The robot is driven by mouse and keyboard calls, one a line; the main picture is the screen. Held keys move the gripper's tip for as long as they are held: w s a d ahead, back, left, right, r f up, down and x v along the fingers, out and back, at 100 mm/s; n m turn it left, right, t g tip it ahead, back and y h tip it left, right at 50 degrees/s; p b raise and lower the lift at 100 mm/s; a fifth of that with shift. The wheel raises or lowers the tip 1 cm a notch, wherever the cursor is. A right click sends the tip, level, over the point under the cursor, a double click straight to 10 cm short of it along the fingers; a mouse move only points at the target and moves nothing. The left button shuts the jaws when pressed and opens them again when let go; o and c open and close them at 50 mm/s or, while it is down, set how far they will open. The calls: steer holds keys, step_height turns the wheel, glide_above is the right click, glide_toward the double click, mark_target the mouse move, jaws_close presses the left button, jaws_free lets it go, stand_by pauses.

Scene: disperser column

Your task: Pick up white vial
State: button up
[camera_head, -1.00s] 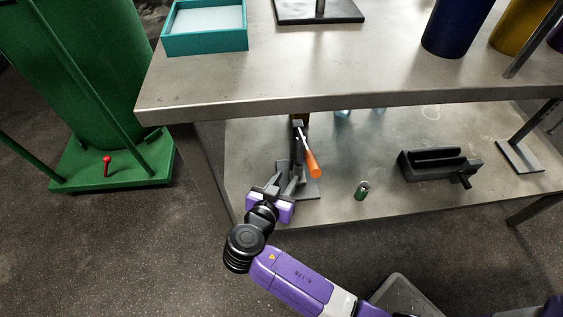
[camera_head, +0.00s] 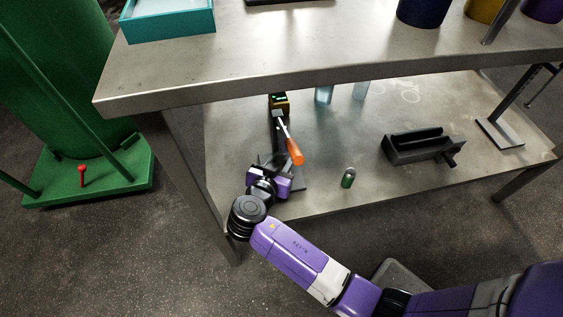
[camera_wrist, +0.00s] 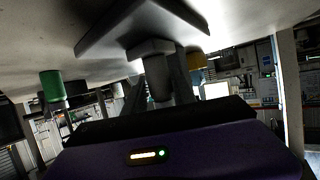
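I cannot make out a plainly white vial. A small green vial with a grey top (camera_head: 347,178) stands upright on the lower shelf. A green cylinder, likely the same vial, shows in the wrist view (camera_wrist: 52,86), where the shelf surface is at the top.
A black holder (camera_head: 420,147) lies right of the vial. Pale blue glassware (camera_head: 323,95) stands behind. The upper shelf's edge (camera_head: 330,82) overhangs. The shelf around the vial is clear.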

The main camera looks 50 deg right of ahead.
jaws_close()
steer(key=shift+r, duration=0.1)
